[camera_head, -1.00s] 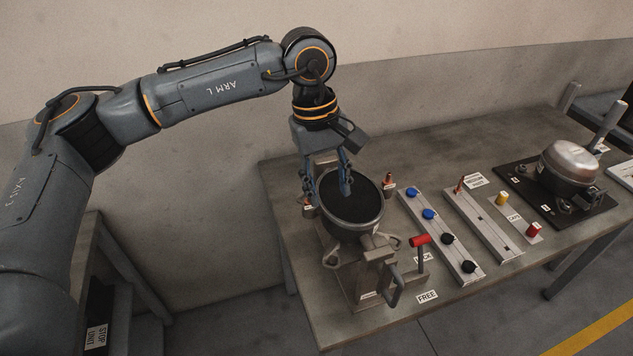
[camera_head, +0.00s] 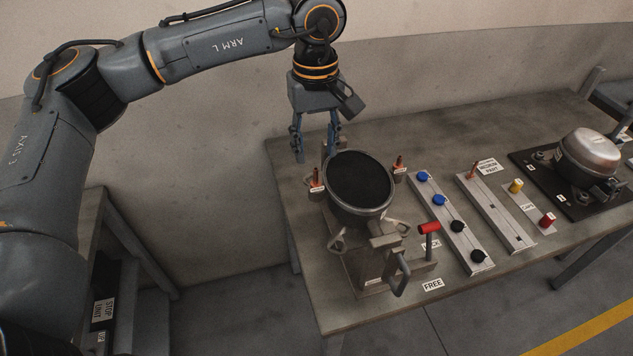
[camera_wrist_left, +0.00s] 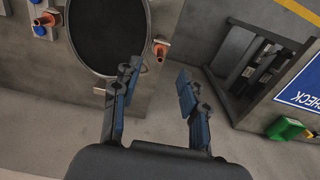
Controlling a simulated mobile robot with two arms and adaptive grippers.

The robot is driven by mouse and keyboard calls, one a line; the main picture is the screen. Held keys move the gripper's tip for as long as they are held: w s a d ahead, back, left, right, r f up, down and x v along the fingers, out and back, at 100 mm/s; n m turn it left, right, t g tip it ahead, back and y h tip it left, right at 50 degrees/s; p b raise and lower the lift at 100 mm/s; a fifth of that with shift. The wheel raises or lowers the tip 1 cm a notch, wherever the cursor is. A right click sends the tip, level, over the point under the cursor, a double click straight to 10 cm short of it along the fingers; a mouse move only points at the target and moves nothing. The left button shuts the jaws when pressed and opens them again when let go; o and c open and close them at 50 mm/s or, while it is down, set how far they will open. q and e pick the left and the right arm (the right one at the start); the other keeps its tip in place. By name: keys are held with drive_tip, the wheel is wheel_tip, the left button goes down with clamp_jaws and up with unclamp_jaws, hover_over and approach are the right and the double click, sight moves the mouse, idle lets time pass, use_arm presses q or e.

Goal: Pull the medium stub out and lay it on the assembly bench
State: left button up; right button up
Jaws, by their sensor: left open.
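Copper stubs stand at the round, dark-mouthed compressor shell (camera_head: 360,180): one at its left (camera_head: 317,183) and one at its right (camera_head: 399,166). A third copper piece (camera_head: 473,170) stands at the far end of a grey rail. I cannot tell by size which is the medium stub. My left gripper (camera_head: 316,150) is open and empty, pointing down behind the shell's left rim. In the left wrist view the open fingers (camera_wrist_left: 158,78) are close to a copper stub (camera_wrist_left: 160,50) beside the shell, apparently not around it. My right gripper is not in view.
The assembly bench (camera_head: 300,265) has bare room at its front left and back. A red-handled clamp (camera_head: 429,228) stands before the shell. A rail with blue and black caps (camera_head: 448,220) lies to the right. A closed compressor (camera_head: 590,155) sits on a black plate.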

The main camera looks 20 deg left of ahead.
sight(316, 169)
use_arm(q)
wheel_tip(316, 169, down, 7)
drive_tip(key=b, duration=0.4)
drive_tip(key=shift+r, duration=0.2)
drive_tip(key=shift+f+b, duration=0.55)
drive_tip(key=shift+b, duration=0.4)
idle(0.5)
clamp_jaws()
drive_tip(key=shift+r, duration=0.15)
